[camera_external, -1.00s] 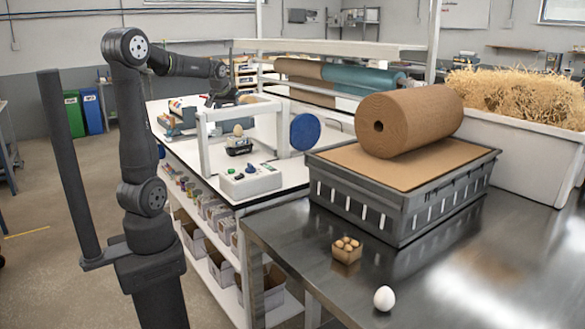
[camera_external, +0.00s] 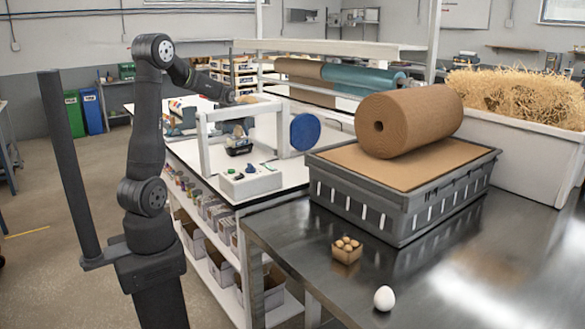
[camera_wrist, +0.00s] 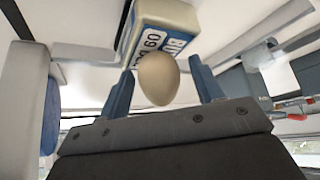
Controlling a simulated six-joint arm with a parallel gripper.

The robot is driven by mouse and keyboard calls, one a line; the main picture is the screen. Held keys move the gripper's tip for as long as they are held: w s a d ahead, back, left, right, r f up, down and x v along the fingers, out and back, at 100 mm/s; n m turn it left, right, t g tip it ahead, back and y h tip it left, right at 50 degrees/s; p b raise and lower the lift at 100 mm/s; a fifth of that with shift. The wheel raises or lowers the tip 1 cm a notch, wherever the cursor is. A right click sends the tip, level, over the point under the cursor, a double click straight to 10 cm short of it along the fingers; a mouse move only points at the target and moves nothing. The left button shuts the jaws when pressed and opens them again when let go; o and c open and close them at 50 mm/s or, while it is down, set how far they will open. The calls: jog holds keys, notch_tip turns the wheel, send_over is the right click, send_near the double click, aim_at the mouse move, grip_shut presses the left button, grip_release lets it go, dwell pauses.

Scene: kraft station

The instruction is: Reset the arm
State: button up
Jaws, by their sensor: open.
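A pale brown egg (camera_wrist: 158,78) shows in the wrist view between the two blue fingers of my open gripper (camera_wrist: 161,66). I cannot tell whether the fingers touch it. In the external view my gripper (camera_external: 237,126) reaches down inside the white frame (camera_external: 206,150) on the white bench, just above a small black device (camera_external: 238,149). The egg is not clearly visible there, as my gripper covers that spot.
A control box (camera_external: 250,182) with buttons sits in front of the frame, and a blue disc (camera_external: 304,132) stands to its right. A cream box (camera_wrist: 165,22) with lettering shows beyond the egg. A white egg (camera_external: 384,298) and a small carton of eggs (camera_external: 346,249) are on the metal table (camera_external: 450,290).

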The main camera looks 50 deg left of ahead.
jog(key=shift+r, duration=1.45)
jog(key=shift+f, duration=0.1)
